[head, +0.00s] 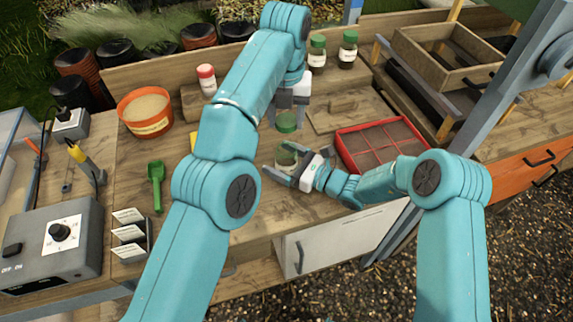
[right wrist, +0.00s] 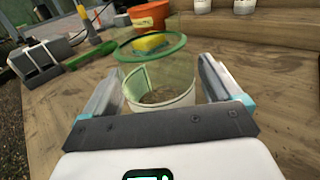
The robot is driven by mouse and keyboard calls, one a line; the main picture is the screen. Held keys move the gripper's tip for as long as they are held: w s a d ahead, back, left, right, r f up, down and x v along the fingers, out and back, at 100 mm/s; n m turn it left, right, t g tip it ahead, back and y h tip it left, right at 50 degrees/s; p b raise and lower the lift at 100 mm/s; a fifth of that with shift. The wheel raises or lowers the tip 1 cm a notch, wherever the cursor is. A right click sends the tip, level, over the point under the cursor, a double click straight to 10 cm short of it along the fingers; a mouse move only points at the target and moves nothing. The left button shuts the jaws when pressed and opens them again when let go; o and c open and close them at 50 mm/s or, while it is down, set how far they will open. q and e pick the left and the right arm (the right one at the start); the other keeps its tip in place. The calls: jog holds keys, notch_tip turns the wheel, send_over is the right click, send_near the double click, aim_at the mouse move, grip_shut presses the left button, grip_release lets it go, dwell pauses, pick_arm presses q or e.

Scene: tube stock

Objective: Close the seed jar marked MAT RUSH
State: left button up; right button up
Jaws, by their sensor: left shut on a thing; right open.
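An open glass jar (head: 287,156) with a little brown seed in it stands upright on the bench; it also shows in the right wrist view (right wrist: 160,85), with a green-tinted rim and a pale label whose words I cannot read. My right gripper (head: 287,165) is open, its fingers on either side of the jar; whether they touch it I cannot tell. A green lid (head: 287,121) is held by my left gripper (head: 289,104), which is shut on it. In the head view the lid appears above and behind the jar, apart from it.
A red seed tray (head: 345,157) lies just right of the jar. Two green-lidded jars (head: 317,52) and a red-lidded jar (head: 207,80) stand behind. A yellow sponge (right wrist: 150,42), an orange pot (head: 145,112) and a green scoop (head: 156,182) are left of the jar.

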jog(key=c, duration=1.5)
pick_arm(q)
send_over(287, 147)
jog(key=shift+w+a+f, duration=0.1)
jog(key=shift+f, duration=2.4)
jog(key=shift+f, duration=0.1)
jog(key=shift+f, duration=0.75)
jog(key=shift+f, duration=0.6)
jog(key=o, duration=1)
pick_arm(e)
grip_shut()
